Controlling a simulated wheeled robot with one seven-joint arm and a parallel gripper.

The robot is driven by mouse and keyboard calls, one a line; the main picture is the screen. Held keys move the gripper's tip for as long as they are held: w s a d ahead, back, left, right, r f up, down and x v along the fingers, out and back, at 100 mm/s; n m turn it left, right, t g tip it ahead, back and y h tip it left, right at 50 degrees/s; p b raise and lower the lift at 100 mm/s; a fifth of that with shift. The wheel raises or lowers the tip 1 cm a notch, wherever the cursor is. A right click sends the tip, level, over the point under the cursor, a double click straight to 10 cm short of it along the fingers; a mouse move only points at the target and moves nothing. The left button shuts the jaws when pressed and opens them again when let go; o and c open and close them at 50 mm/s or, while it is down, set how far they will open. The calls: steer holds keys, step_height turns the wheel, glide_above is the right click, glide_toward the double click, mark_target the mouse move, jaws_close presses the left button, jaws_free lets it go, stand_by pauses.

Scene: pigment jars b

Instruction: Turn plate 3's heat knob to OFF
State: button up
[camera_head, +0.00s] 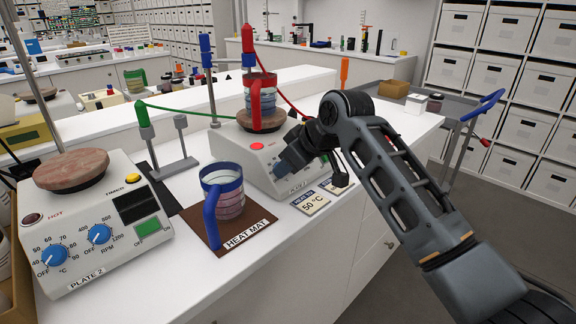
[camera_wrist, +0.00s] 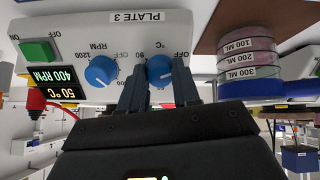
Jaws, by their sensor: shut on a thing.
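Plate 3 (camera_head: 232,150) is a white hot plate on the bench, its label upside down in the wrist view (camera_wrist: 200,22). Its blue heat knob (camera_wrist: 160,69), marked °C, sits between the two fingers of my gripper (camera_wrist: 160,80). The fingers are closed on the knob's sides and hide part of its rim and scale; I cannot read its exact setting. The blue RPM knob (camera_wrist: 101,71) is beside it, outside the fingers. The display (camera_wrist: 54,84) reads 400 RPM and 50 °C. In the head view my gripper (camera_head: 285,163) reaches plate 3's front, hiding the knob.
A red-handled beaker (camera_head: 262,97) stands on plate 3's top. A blue-handled beaker (camera_head: 229,195) stands on the heat mat (camera_head: 254,216), close to the left of my gripper. A 50 °C card (camera_head: 311,203) lies in front. Plate 2 (camera_head: 85,262) is at the left.

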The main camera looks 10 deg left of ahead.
steer(key=shift+n, duration=1.2)
steer(key=o, duration=1.1)
steer(key=shift+c, duration=0.2)
steer(key=v, duration=0.7)
steer(key=shift+s+d+r+b, duration=0.15)
steer(key=shift+s+r+b, duration=0.1)
steer(key=shift+b, duration=0.15)
